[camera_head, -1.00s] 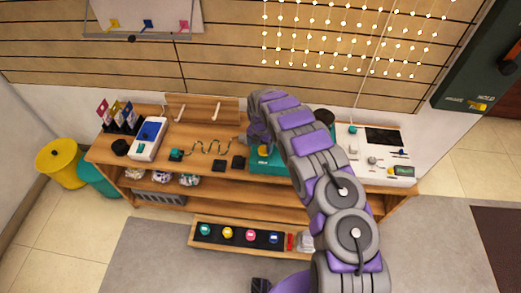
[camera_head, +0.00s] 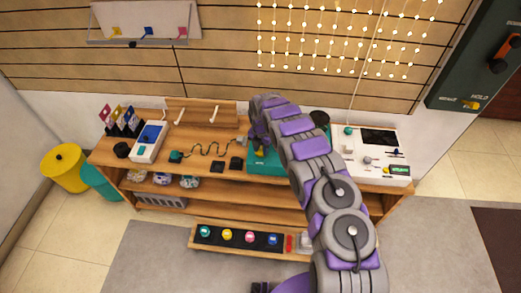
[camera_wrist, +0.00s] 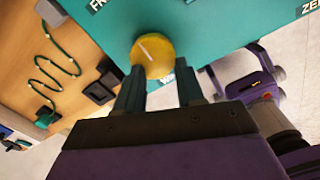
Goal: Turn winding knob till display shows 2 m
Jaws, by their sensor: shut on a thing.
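A round yellow knob (camera_wrist: 155,54) with a white line across its face stands on a teal box (camera_wrist: 215,30) in the wrist view. My gripper (camera_wrist: 162,76) is shut on the yellow knob, with one dark teal finger at each side. Only parts of two labels, "FR" and "ZE", show on the box. In the head view, the teal box (camera_head: 262,161) is on the wooden bench, partly covered by my arm. A small green display (camera_head: 400,170) is lit on the white panel (camera_head: 372,175) at the right; its reading is too small to tell.
On the bench (camera_head: 225,122), a green cord (camera_head: 208,147), dark blocks (camera_head: 236,163) and a white device with a blue screen (camera_head: 150,138) stand left of the box. A low shelf holds coloured discs (camera_head: 227,234). Yellow and teal bins (camera_head: 66,166) stand at the left.

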